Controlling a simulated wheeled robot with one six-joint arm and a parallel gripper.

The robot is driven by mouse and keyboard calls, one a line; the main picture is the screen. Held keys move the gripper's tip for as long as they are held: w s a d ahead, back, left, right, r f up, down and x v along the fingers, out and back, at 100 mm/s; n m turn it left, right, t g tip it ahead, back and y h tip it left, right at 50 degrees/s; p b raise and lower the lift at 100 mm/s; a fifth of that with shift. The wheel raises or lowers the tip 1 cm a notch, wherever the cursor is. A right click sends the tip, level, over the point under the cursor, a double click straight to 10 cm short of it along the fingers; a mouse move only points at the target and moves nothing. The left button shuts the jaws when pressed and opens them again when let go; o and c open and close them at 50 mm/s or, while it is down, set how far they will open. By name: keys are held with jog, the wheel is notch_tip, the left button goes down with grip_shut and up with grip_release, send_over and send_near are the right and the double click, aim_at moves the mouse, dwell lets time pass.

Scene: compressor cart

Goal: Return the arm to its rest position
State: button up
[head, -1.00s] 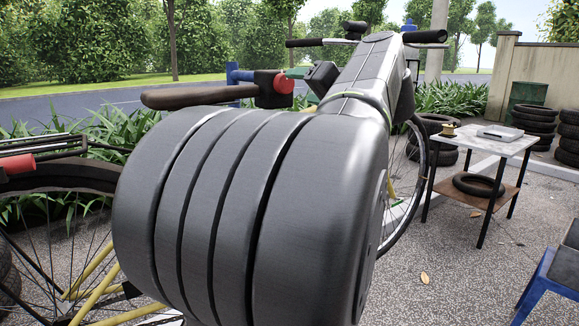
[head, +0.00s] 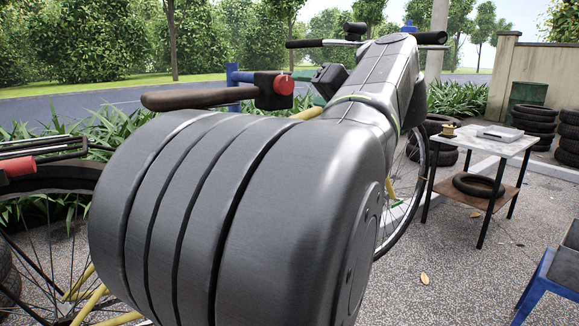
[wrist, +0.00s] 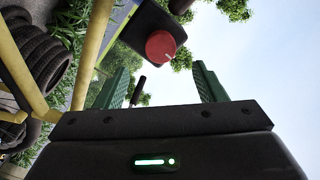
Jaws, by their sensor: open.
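My arm fills the middle of the head view and hides most of my gripper. In the wrist view my gripper (wrist: 162,86) shows two green fingers spread wide apart, with nothing held between them. A black clamp block with a red knob (wrist: 160,46) appears beyond and above the fingers there, apart from them. The same red knob (head: 284,84) shows in the head view, left of my forearm.
A bicycle with a brown saddle (head: 200,97) and black handlebar (head: 318,43) stands close behind my arm. A blue post (head: 233,78) is beside it. A side table (head: 490,147) with a tyre on its shelf stands right. Paved ground between is open.

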aim_at(286, 84)
jog(key=b+x, duration=0.1)
jog(key=x, duration=0.7)
jog(key=shift+w+a, duration=0.2)
jog(key=shift+a, duration=0.05)
jog(key=shift+r+m+p, duration=0.25)
jog(key=shift+m+p, duration=0.15)
jog(key=shift+p, duration=0.3)
jog(key=shift+d+r+m+p, duration=0.1)
jog(key=shift+d+m+p, duration=0.05)
jog(key=shift+m+p, duration=0.2)
jog(key=m+p, duration=0.3)
jog(key=p, duration=0.1)
jog(key=m+p, duration=0.4)
jog(key=p, duration=0.1)
jog(key=shift+p, duration=0.3)
jog(key=m+p, duration=0.6)
jog(key=p, duration=0.3)
jog(key=m+p, duration=0.1)
jog(key=p, duration=0.1)
jog(key=shift+m+p, duration=0.25)
jog(key=shift+p, duration=0.15)
jog(key=shift+m+p, duration=0.3)
jog(key=shift+p, duration=0.15)
jog(key=shift+s+f, duration=0.1)
jog(key=shift+f, duration=0.1)
